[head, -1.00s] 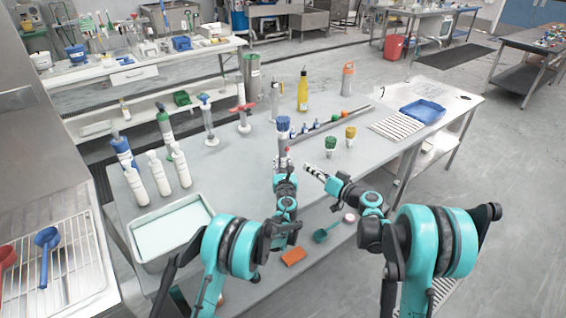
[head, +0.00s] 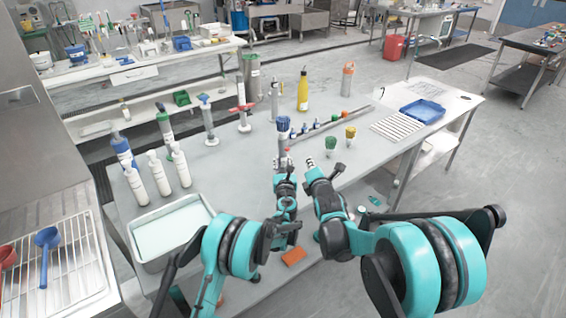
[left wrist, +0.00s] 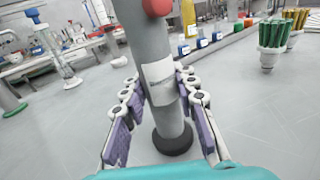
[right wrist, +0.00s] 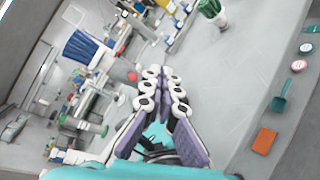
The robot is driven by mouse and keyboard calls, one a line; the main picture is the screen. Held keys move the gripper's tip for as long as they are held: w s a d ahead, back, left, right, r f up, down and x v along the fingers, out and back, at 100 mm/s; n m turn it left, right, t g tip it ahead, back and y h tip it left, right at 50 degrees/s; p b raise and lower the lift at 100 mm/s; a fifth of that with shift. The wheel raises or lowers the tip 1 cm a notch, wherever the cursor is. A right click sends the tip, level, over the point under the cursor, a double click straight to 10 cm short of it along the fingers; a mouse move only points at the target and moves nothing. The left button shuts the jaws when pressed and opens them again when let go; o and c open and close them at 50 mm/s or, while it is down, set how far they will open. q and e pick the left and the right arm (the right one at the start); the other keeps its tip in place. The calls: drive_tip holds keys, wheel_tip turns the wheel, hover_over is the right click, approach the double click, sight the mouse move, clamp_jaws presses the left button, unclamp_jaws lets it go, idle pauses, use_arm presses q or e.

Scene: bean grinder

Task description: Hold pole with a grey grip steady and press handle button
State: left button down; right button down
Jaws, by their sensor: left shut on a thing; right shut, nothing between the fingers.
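The grey pole (head: 284,142) stands upright on the table, with blue bristles (head: 283,122) on top. In the left wrist view, the grey pole (left wrist: 150,45) has a white label, a dark round base and a red button (left wrist: 157,7) on its upper part. My left gripper (left wrist: 158,78) is shut around the pole at the label. In the right wrist view, the red button (right wrist: 132,76) shows beside the blue bristles (right wrist: 80,47). My right gripper (right wrist: 164,80) is shut and empty. Its tips are to the right of the pole in the head view (head: 310,163), apart from the button.
Green and yellow brushes (head: 331,144) stand just right of my right gripper. White bottles (head: 160,172) and a white tray (head: 150,255) are at the left. An orange block (head: 294,257) lies at the near edge. A long grey bar with small blue items is behind.

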sight(287, 149)
drive_tip(key=w+a, duration=0.5)
drive_tip(key=w, duration=0.1)
drive_tip(key=shift+w+a, duration=0.2)
drive_tip(key=shift+a, duration=0.15)
drive_tip(key=shift+a, duration=0.1)
idle(1.2)
drive_tip(key=shift+w+a, duration=0.25)
drive_tip(key=shift+w, duration=0.05)
use_arm(q)
drive_tip(key=shift+d, duration=0.1)
